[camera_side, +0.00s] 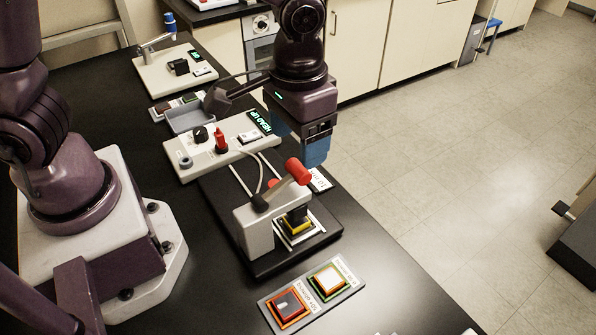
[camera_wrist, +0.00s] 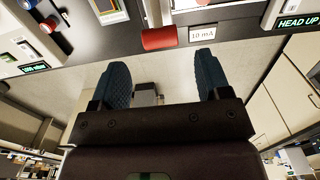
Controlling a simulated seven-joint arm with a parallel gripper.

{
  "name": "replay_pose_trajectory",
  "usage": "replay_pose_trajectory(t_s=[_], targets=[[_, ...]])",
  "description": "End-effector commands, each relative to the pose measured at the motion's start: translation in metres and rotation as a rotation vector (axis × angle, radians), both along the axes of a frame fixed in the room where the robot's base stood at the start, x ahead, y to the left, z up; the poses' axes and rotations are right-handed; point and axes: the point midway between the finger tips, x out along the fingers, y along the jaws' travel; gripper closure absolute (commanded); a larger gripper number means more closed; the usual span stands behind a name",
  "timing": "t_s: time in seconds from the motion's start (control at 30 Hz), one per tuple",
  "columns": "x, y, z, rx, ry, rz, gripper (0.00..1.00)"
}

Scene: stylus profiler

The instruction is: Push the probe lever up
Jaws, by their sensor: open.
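The red grip also shows at the top of the wrist view (camera_wrist: 161,38), beyond my fingertips. My gripper (camera_side: 315,152) has blue fingers and is above and behind the grip in the side view. The wrist view shows its fingers (camera_wrist: 163,72) apart with nothing between them. They appear clear of the grip. A green display (camera_side: 262,122) reads HEAD UP.
A control panel (camera_side: 190,166) with a red switch (camera_side: 221,141) and black knob stands behind the profiler. A button box (camera_side: 352,277) with two square buttons is in front. A grey tray (camera_side: 187,118) lies farther back. A small label (camera_wrist: 202,34) reads 10 mA.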

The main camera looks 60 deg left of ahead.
Motion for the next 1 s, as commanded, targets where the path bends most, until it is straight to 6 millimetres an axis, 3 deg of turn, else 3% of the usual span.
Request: replay_pose_trajectory(t_s=[0.2,0.4,0.8,1.0], targets=[[-0.001,0.000,-0.046,0.003,0.005,0.001,0.30],[0.000,0.000,-0.070,0.001,0.002,0.003,0.30],[0.000,0.000,-0.077,0.000,-0.001,0.001,0.30],[0.000,0.000,-0.077,0.000,-0.001,0.001,0.76]])
